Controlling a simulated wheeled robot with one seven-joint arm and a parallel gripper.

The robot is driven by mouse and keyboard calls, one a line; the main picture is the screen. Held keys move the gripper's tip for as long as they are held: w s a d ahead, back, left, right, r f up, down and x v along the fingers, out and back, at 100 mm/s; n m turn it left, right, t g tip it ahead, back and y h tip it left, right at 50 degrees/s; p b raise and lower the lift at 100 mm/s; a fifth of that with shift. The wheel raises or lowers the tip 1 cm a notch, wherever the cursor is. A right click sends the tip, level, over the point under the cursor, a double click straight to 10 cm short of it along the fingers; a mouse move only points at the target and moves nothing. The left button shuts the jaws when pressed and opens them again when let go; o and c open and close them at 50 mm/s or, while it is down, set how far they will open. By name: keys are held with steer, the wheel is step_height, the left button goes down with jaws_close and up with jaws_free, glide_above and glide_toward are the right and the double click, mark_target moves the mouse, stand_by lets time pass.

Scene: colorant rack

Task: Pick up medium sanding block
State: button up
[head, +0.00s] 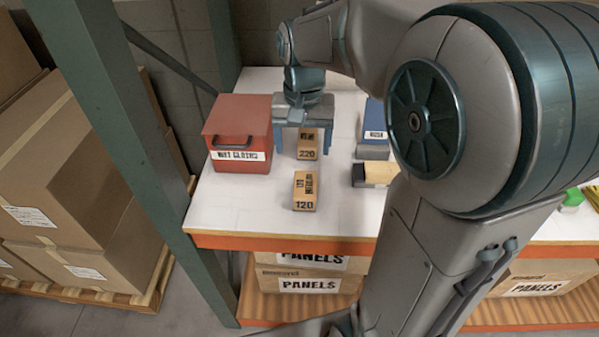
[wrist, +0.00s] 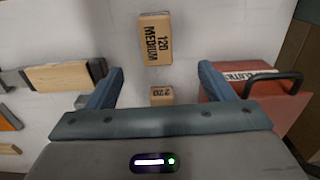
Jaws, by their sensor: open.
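The medium sanding block (head: 306,190) is a tan block marked 120, lying on the white shelf near its front edge. In the wrist view the block (wrist: 155,40) reads "120 MEDIUM" and lies beyond the fingertips, apart from them. A second tan block (head: 307,145), marked 220, lies behind it, under my gripper. In the wrist view the 220 block (wrist: 162,96) appears between the fingers, partly hidden by the gripper body. My gripper (head: 302,148) is open and points down, with nothing visibly held. Its blue fingers also show in the wrist view (wrist: 161,70).
A red metal box (head: 237,125) stands left of the blocks, close to my gripper. A sanding tool with a wooden part (head: 375,174) and a blue box (head: 375,122) are to the right. A green upright (head: 125,110) borders the shelf. White shelf is bare around the 120 block.

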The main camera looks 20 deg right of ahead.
glide_above(305, 184)
steer(key=f, duration=0.8)
steer(key=shift+a+f, duration=0.2)
steer(key=shift+a, duration=0.15)
steer(key=shift+d+f, duration=0.2)
steer(key=shift+f, duration=1.15)
steer(key=shift+d+f, duration=0.15)
steer(key=shift+f, duration=1.2)
steer(key=c, duration=1.1)
